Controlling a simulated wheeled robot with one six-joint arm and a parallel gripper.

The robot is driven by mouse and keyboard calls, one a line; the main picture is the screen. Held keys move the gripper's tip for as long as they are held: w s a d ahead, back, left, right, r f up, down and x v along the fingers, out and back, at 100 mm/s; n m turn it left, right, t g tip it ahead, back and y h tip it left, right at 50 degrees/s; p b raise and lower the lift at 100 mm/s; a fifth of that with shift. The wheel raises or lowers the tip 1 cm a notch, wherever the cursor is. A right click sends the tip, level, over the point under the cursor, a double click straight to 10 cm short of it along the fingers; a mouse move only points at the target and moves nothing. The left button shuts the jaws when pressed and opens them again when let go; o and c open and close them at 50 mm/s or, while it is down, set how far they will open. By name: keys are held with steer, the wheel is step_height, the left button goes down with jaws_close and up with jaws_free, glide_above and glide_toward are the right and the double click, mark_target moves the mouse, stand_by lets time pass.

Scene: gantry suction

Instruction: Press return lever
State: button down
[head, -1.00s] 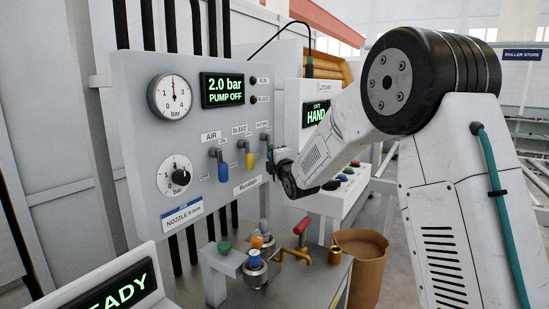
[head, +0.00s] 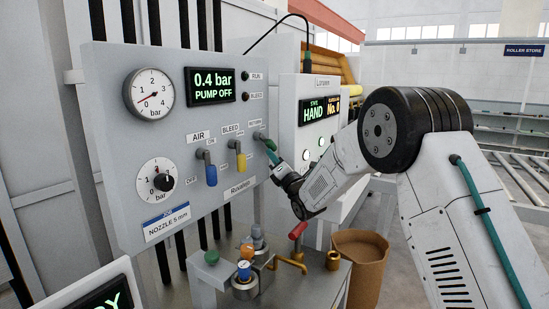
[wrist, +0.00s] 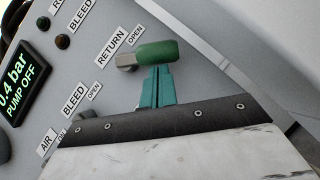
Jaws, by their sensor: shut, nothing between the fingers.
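The return lever has a green grip (wrist: 157,53) on a grey hub. In the wrist view it lies beside the RETURN label (wrist: 110,43) and its OPEN mark. It is small and partly covered in the head view. My gripper (wrist: 157,72) is shut and empty, its teal fingers pressed together. The tips meet the lower edge of the green grip in the wrist view; I cannot tell if they touch it. In the head view my gripper (head: 271,156) is at the right side of the grey panel (head: 120,200).
The blue air lever (head: 211,175) and yellow bleed lever (head: 240,162) hang left of my gripper. The display (head: 212,86) reads 0.4 bar, PUMP OFF. A bench with brass fittings (head: 290,265) and a red handle (head: 298,230) stands below. A brown bin (head: 358,270) is to the right.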

steer(key=n+y, duration=0.1)
steer(key=w+d+n+y, duration=0.1)
steer(key=n, duration=0.1)
steer(key=shift+w+d+r, duration=0.15)
steer(key=shift+w+r, duration=0.05)
steer(key=shift+r, duration=0.1)
steer(key=shift+w+d+r, duration=0.5)
steer(key=shift+w+r, duration=0.1)
steer(key=shift+r, duration=0.1)
steer(key=s+d+f, duration=0.6)
steer(key=f, duration=0.3)
steer(key=shift+d+f, duration=0.25)
steer(key=shift+f, duration=0.15)
